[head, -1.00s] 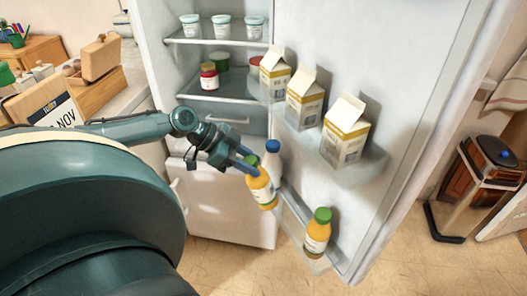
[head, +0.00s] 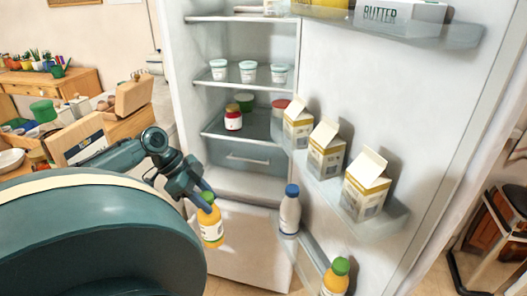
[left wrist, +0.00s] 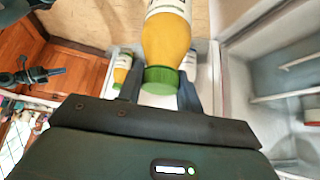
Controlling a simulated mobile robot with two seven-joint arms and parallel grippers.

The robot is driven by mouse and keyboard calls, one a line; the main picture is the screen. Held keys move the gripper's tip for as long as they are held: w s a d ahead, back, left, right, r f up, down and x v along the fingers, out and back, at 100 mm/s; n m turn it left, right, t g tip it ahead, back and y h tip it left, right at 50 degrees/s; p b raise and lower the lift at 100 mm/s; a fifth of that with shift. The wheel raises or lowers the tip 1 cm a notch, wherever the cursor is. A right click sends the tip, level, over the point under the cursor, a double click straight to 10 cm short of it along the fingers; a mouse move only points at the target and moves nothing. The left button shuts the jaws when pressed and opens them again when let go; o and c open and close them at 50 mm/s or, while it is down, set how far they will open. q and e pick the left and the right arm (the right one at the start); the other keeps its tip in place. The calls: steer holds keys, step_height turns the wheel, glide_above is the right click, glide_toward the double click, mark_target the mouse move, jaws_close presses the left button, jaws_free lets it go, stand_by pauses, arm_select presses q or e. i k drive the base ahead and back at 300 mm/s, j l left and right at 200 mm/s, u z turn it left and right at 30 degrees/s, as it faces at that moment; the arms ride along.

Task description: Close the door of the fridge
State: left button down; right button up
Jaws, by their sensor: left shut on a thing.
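The fridge door (head: 425,95) stands wide open on the right of the head view, its inner side with shelves facing me. The fridge body (head: 185,100) stands open at the centre. My left gripper (head: 205,197) is shut on an orange juice bottle (head: 211,230) near its green cap. It holds the bottle upright in front of the fridge's lower part, left of the door shelf. In the left wrist view the bottle (left wrist: 167,38) sits between the fingers of the gripper (left wrist: 160,90).
The door holds a white bottle (head: 290,212), another juice bottle (head: 336,277), several cartons (head: 327,152) and a butter box (head: 400,15). Cups (head: 249,72) and jars stand on the fridge shelves. A cluttered counter is at left; a wooden stand (head: 490,235) is beyond the door.

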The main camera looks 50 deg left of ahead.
mark_target(441, 111)
steer(key=l+u, duration=1.05)
steer(key=k+l, duration=0.05)
